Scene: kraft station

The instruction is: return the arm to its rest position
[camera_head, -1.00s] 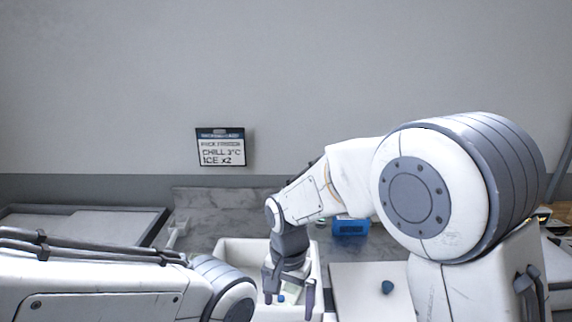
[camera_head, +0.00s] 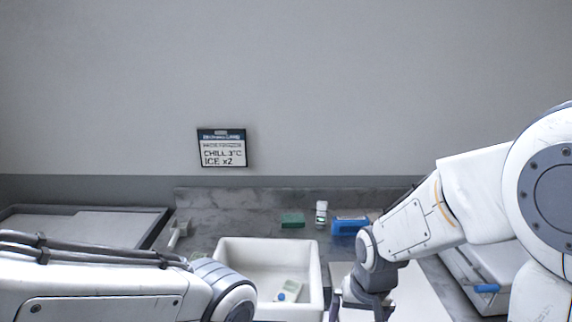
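My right arm comes in from the right. Its gripper (camera_head: 362,308) points down at the bottom edge, right of the white bin and over the white board. Its fingers are partly cut off by the frame, and I see nothing held between them. My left arm lies across the lower left; its gripper is out of view below the frame. The white bin (camera_head: 228,262) stands in the middle of the counter. A pale item with a blue cap (camera_head: 286,292) lies in it.
On the counter behind the bin are a green block (camera_head: 292,220), a small white item (camera_head: 321,213) and a blue box (camera_head: 349,226). A white board (camera_head: 415,285) lies right of the bin. A grey tray (camera_head: 100,226) is at left. A sign (camera_head: 222,148) hangs on the wall.

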